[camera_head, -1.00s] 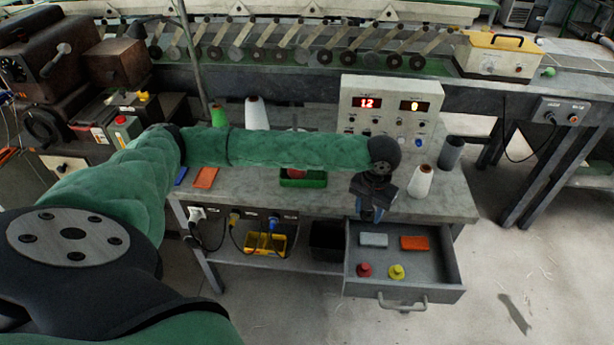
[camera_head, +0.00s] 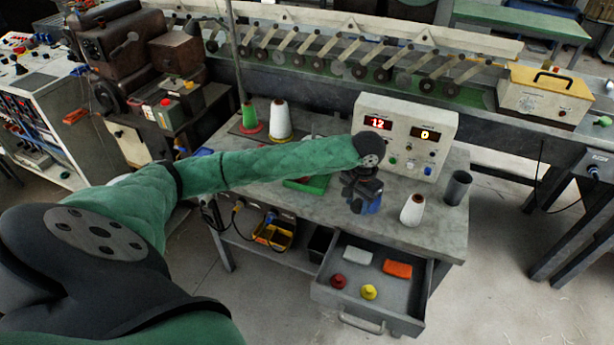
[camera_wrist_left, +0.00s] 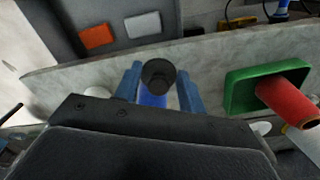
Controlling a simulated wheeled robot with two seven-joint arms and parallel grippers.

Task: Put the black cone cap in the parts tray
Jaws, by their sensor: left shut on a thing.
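The black cone cap (camera_wrist_left: 158,76) is between the blue fingers of my left gripper (camera_wrist_left: 160,92) in the left wrist view. In the head view my left gripper (camera_head: 366,204) is shut and hangs above the front part of the grey table, between the open drawer and the meter box. The cap cannot be made out there. The green tray (camera_head: 318,186), which looks like the parts tray, sits on the table left of the gripper, partly hidden by my arm. In the wrist view the green tray (camera_wrist_left: 237,98) has a red cone (camera_wrist_left: 288,104) at it. My right gripper is not in view.
The open drawer (camera_head: 385,290) holds a red cap (camera_head: 338,282), a yellow cap (camera_head: 369,292), a white block (camera_head: 357,256) and an orange block (camera_head: 397,269). A white cone (camera_head: 412,209) and a dark cup (camera_head: 457,187) stand right of the gripper. The meter box (camera_head: 405,137) stands behind.

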